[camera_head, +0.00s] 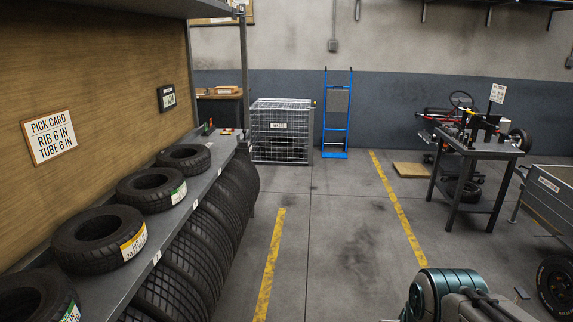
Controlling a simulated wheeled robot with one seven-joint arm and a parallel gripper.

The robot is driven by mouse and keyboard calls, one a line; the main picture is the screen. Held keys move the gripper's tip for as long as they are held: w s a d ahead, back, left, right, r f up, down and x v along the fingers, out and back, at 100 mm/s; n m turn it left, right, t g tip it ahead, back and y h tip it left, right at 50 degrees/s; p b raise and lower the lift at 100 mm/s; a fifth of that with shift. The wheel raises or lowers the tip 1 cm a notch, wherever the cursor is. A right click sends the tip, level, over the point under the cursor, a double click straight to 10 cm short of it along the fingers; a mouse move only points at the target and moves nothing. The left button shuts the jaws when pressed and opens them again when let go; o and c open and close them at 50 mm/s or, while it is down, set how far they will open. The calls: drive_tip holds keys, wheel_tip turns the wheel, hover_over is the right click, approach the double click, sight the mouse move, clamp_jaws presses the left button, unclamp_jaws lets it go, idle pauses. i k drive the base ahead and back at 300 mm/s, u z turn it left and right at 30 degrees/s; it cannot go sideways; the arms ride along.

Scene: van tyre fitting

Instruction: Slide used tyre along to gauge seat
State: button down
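No tyre in view is clearly marked as used. Near the right side, a dark steel table (482,152) carries a black and red fixture (470,128) with a wheel-like round part (520,140) at its right end. A small tyre (462,190) lies on the table's lower shelf. I cannot tell which part, if any, is the gauge seat. A teal and grey part of my own arm (445,292) shows at the bottom right. My gripper is not in view.
Several labelled tyres (100,240) lie flat on the left rack's shelf (205,160), with upright tyres (187,265) below. A wire cage (281,133) and blue hand truck (337,115) stand at the back. A grey trailer (548,186) is at right. The floor between yellow lines is clear.

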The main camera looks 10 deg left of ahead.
sight(191, 159)
drive_tip(key=u, duration=0.15)
drive_tip(key=i, duration=1.55)
drive_tip(key=u, duration=0.5)
drive_tip(key=i, duration=2.15)
drive_tip(key=u, duration=0.25)
